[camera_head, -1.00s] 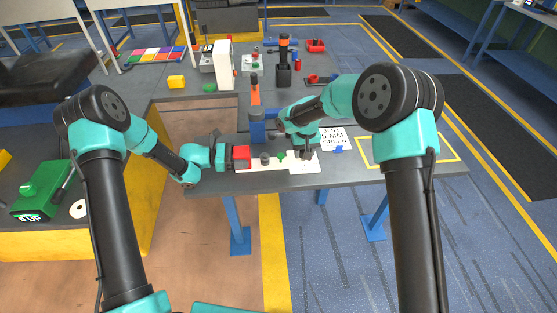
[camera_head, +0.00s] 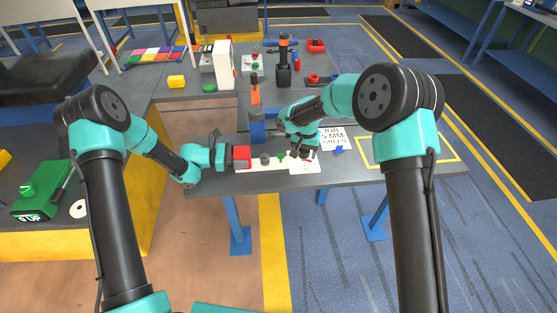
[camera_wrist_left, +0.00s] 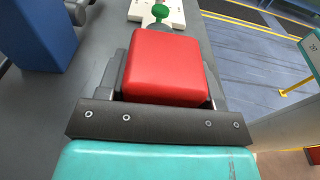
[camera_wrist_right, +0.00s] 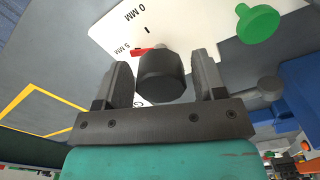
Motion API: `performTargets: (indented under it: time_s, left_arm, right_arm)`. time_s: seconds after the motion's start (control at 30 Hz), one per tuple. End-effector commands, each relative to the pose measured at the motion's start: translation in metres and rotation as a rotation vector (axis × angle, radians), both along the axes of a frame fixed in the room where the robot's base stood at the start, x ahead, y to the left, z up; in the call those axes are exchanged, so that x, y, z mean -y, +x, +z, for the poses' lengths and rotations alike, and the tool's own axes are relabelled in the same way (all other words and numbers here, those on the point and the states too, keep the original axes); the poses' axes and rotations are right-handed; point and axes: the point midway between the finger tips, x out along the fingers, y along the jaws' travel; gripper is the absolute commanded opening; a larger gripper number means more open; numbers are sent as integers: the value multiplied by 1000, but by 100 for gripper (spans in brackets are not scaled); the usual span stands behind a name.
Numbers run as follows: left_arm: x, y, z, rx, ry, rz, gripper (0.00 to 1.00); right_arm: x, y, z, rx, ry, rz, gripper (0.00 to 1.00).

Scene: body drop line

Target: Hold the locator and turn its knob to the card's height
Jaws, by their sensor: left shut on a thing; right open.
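The locator is a white plate (camera_head: 255,164) lying on the front edge of the table, with a red block (camera_head: 241,157) at its left end. My left gripper (camera_wrist_left: 165,85) is shut on the red block. A black knob (camera_wrist_right: 162,76) stands on the plate's dial end. My right gripper (camera_wrist_right: 163,82) is open with one finger on each side of the knob, apart from it. The knob's red pointer (camera_wrist_right: 143,51) points to the "5 MM" mark; "0 MM" is also readable. Another mark is mostly hidden. The card (camera_head: 332,139) reads "JOB 5 MM GREEN".
A green button (camera_head: 281,156) and a dark round knob (camera_head: 264,158) stand on the plate between the block and dial. A blue post (camera_head: 257,130) stands behind it. A yellow-outlined area (camera_head: 405,151) at right is empty.

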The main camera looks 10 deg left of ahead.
Motion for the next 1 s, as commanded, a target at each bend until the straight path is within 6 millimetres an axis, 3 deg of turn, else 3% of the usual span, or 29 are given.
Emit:
performTargets:
  time_s: [1.0]
  left_arm:
    - [0, -1, -3, -5, 3, 1, 24]
  right_arm:
    - [0, 1, 61, 2, 1, 1, 64]
